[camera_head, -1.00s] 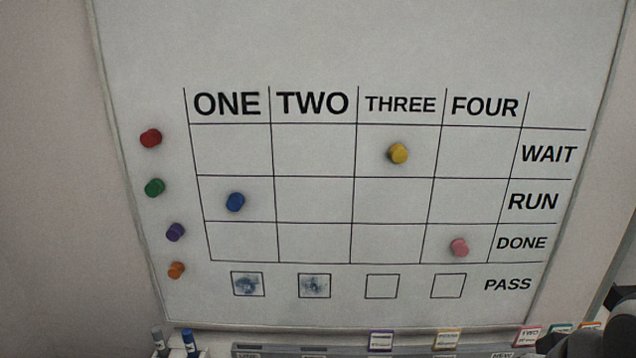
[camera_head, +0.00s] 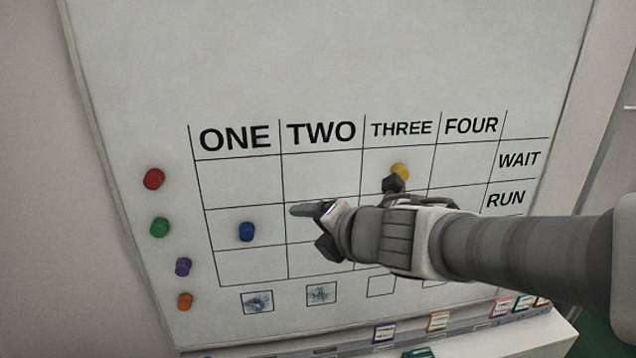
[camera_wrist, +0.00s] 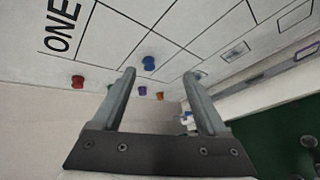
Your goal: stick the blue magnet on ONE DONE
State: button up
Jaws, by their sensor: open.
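The blue magnet (camera_head: 246,231) sticks to the whiteboard (camera_head: 330,70) in the ONE column, RUN row. In the wrist view the blue magnet (camera_wrist: 148,63) shows just beyond the fingertips. The ONE DONE cell (camera_head: 250,266), directly below it, is empty. My gripper (camera_head: 312,229) is open and empty in front of the TWO column, to the right of the blue magnet and apart from it. In the wrist view my gripper (camera_wrist: 160,74) has its two fingers spread wide. The DONE label is hidden behind my arm.
Red (camera_head: 154,179), green (camera_head: 160,228), purple (camera_head: 183,267) and orange (camera_head: 185,301) magnets line the board's left side. A yellow magnet (camera_head: 400,171) is in THREE WAIT, partly behind my arm. A ledge with small labelled blocks (camera_head: 384,331) runs below the board.

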jog(key=s+a+n+g+y, duration=0.1)
jog(key=a+n, duration=0.2)
jog(key=b, duration=0.5)
send_near(249, 233)
jog(key=shift+y, duration=0.3)
jog(key=x, duration=0.9)
jog(key=shift+d+f, duration=0.1)
jog(key=shift+f, duration=0.1)
jog(key=shift+c, duration=0.2)
grip_shut()
jog(key=shift+s+d+b, duration=0.15)
jog(key=shift+s+b, duration=0.1)
jog(key=shift+s, duration=0.45)
jog(key=shift+s+d+b, duration=0.2)
jog(key=shift+s+b, duration=0.05)
jog(key=shift+s, duration=0.45)
